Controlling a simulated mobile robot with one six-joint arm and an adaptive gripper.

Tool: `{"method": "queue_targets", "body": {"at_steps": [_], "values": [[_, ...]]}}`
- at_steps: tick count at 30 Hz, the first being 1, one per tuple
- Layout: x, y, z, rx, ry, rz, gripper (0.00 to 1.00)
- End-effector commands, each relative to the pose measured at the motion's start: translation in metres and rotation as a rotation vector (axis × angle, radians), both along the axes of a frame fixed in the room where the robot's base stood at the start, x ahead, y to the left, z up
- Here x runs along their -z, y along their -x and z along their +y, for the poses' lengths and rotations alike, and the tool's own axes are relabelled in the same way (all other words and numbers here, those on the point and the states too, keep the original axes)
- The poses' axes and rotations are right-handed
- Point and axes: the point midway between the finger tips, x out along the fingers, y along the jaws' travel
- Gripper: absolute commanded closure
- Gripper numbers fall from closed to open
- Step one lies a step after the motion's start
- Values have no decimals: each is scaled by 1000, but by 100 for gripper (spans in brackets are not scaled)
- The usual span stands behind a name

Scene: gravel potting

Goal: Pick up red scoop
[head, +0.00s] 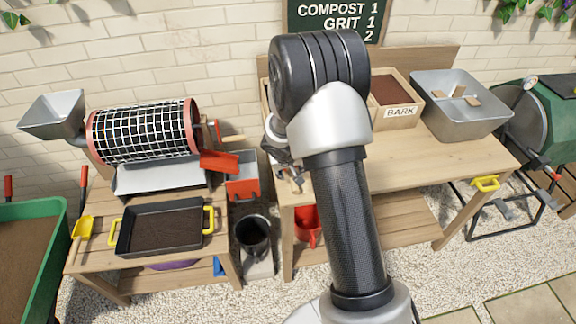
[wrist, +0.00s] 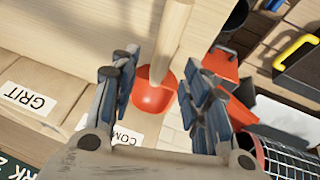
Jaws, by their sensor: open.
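The red scoop (wrist: 152,96) shows in the wrist view, with a rounded red bowl and what looks like a pale wooden handle (wrist: 172,45) running up to the top edge. My gripper (wrist: 155,83) is open, its two blue-padded fingers apart on either side of the scoop in the picture. The fingers do not visibly touch it, and I cannot tell how far beyond them it lies. In the head view, my arm covers much of the bench top, and I cannot make out this scoop there.
Boxes labelled GRIT (wrist: 30,100) and COMPOST (wrist: 115,133) stand beside the scoop. A BARK box (head: 398,112) and a grey metal tub (head: 470,118) stand on the right bench. A red container (head: 307,228) is below it. A sieve drum (head: 145,132) and black tray (head: 160,228) are left.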

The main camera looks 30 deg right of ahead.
Motion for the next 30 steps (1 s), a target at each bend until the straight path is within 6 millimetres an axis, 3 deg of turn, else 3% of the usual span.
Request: {"method": "queue_targets", "body": {"at_steps": [9,18,30], "values": [[39,-18,-13,1,-1,1,57],[43,-20,-14,0,0,1,57],[42,-20,-14,0,0,1,83]]}}
